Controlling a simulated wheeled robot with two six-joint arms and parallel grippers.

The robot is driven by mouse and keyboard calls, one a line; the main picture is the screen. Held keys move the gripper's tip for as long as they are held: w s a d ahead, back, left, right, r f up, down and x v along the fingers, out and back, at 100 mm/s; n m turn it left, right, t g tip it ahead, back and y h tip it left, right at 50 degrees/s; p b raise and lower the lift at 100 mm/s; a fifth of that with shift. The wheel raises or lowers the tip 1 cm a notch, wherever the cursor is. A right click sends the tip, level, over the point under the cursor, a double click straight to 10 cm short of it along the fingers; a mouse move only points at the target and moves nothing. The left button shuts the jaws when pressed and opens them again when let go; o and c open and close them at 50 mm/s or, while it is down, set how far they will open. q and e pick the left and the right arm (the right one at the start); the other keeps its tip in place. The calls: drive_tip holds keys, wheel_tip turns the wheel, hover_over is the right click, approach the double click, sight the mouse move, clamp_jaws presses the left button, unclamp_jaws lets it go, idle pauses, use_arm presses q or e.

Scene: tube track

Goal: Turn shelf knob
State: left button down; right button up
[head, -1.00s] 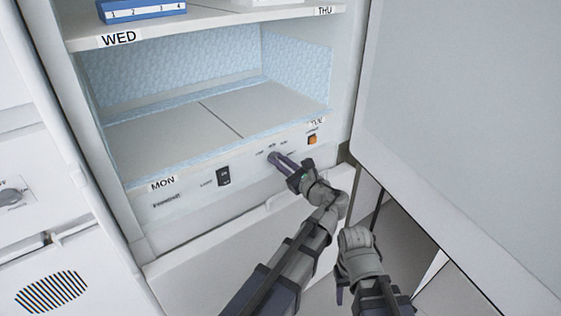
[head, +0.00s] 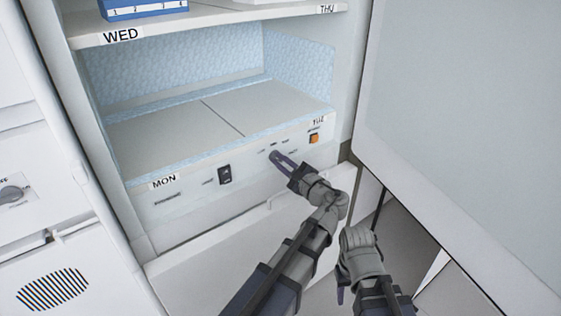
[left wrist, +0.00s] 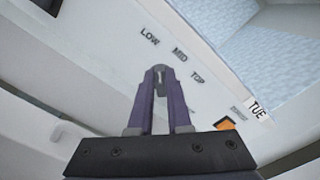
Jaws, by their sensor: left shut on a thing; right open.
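The shelf knob (left wrist: 160,80) is small and grey on the white panel under the lowest shelf. It sits between the purple fingertips of my left gripper (head: 277,156), which are shut on it. The left wrist view shows the same fingers (left wrist: 159,72) around the knob, with a pale mark on it. The labels LOW (left wrist: 149,36), MID (left wrist: 180,54) and TOP (left wrist: 197,77) stand on the panel beyond it. Which label the knob points to is hard to tell. My right gripper (head: 341,294) hangs low, apart from the shelf, open and mostly hidden by its own wrist.
A black switch (head: 225,174) and an orange button (head: 314,139) flank the knob. The MON–TUE shelf (head: 170,133) above is empty. A blue box (head: 145,8) stands on the WED shelf. A large open door (head: 465,120) fills the right side.

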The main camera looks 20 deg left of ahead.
idle(0.3)
use_arm(q)
drive_tip(key=c, duration=0.9)
unclamp_jaws()
drive_tip(key=shift+o, duration=0.2)
